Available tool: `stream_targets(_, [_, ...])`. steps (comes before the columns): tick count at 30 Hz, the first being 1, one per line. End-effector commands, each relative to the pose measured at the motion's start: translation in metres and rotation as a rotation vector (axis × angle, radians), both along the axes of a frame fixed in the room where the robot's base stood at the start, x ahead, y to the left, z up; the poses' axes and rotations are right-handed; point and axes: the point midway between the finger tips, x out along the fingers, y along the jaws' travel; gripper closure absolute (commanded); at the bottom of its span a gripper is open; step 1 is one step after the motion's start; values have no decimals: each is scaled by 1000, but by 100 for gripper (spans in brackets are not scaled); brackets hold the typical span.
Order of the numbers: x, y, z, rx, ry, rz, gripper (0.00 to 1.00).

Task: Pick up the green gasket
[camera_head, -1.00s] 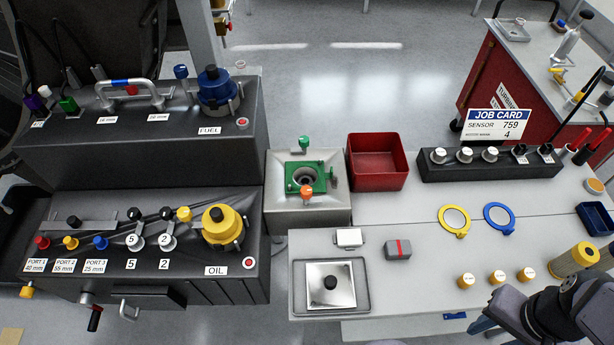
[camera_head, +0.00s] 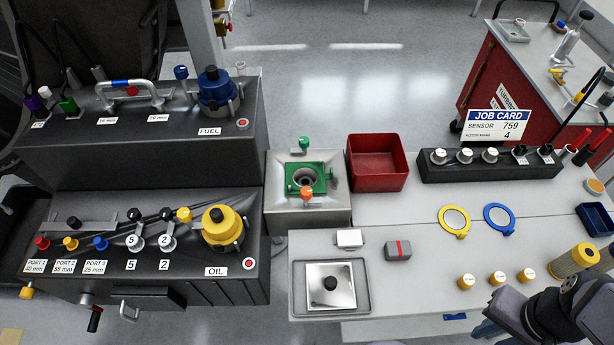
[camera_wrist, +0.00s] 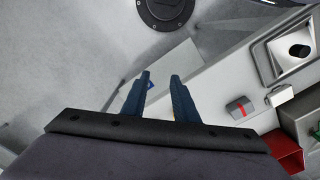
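The green gasket (camera_head: 319,187) is a square green plate with a round opening. It lies on top of the grey metal block (camera_head: 283,219) in the head view, around a dark round port. A green knob (camera_head: 304,143) stands behind it and an orange knob (camera_head: 307,193) at its front edge. My gripper (camera_wrist: 160,82) shows in the wrist view with two blue fingers apart and nothing between them. It is over the front of the bench, well away from the gasket.
A red bin (camera_head: 378,182) stands right of the block. A tray (camera_head: 363,290) with a black-knobbed plate, a white box (camera_head: 349,237) and a red-striped grey box (camera_head: 398,250) are in front. The dark oil unit (camera_head: 190,275) stands left. The middle of the bench is clear.

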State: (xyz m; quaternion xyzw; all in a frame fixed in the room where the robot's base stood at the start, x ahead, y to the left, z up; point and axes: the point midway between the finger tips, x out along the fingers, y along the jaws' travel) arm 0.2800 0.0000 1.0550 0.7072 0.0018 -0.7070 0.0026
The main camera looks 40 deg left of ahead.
Motion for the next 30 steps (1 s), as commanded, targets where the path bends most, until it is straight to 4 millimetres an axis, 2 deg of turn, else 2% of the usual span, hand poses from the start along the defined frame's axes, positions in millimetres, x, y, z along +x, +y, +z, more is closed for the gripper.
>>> stream_targets(5, [10,6,1,-1,-6,21,73])
stream_targets(8, [29,17,5,-2,-18,59,73])
stream_targets(11, [58,41,10,-3,-40,123,73])
stream_targets(14, [92,78,17,-1,-67,206,73])
stream_targets(17, [123,128,22,5,-97,299,73])
stream_targets(18, [133,151,25,8,-109,336,73])
stream_targets(22, [153,230,30,23,-147,454,73])
stream_targets(26, [155,312,32,45,-185,566,73])
stream_targets(27, [152,336,33,52,-194,597,73])
stream_targets(30, [140,388,34,70,-218,666,73])
